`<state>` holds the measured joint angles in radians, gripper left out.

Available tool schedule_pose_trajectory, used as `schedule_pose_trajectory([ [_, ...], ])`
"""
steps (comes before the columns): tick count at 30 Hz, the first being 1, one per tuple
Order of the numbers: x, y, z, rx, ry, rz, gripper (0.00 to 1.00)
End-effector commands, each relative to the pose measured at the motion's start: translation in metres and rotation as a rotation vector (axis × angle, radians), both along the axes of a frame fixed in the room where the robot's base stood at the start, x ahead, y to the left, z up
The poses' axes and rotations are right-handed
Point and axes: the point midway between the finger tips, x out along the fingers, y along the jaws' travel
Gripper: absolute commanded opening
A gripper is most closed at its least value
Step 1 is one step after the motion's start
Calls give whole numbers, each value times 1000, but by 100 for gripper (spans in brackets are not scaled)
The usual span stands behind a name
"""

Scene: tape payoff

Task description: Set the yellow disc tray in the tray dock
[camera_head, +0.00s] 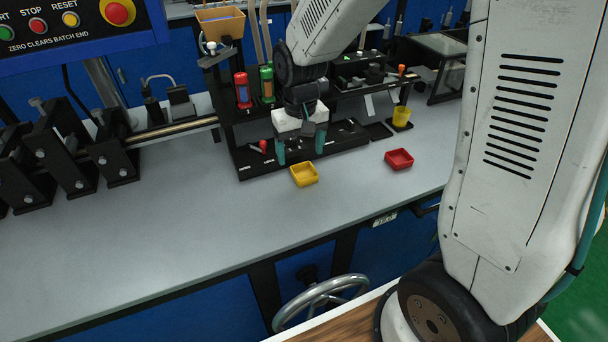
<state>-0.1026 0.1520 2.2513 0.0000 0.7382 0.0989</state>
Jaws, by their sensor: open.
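The yellow disc tray (304,178) is a small square open tray on the grey bench top, just in front of the black rack. My gripper (300,158) is open, its two teal fingers pointing down and spread apart. It hangs above and just behind the tray, with nothing seen between the fingers. I cannot tell from this view how high the fingertips are or whether they touch the tray. I cannot tell for sure which part is the tray dock; the black rack (246,168) has several black ledges partly hidden by my arm.
A similar red tray (399,160) lies to the right on the bench. A yellow cup (401,116) stands on a small black base behind it. Red and green bottles (243,90) stand on the rack. Black roller brackets (108,150) fill the left. The bench front (190,225) is clear.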

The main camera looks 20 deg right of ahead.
Motion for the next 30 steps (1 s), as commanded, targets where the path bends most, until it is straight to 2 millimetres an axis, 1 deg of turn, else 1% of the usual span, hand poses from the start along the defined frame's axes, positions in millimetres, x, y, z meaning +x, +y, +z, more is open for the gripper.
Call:
schedule_pose_trajectory([
  [7,-6,-7,-34,0,4,-1,76],
  [10,-5,-7,-47,0,3,0,76],
  [14,-5,-7,-55,0,1,0,76],
  [20,-5,-7,-55,0,0,0,76],
  [23,-5,-7,-55,0,0,0,51],
  [24,-5,-7,-55,0,0,0,40],
  [25,-5,-7,-55,0,0,0,32],
  [26,-5,-7,-55,0,0,0,28],
  [28,-5,-7,-55,0,0,0,28],
  [29,-5,-7,-55,0,0,0,25],
  [30,-5,-7,-55,0,0,0,25],
])
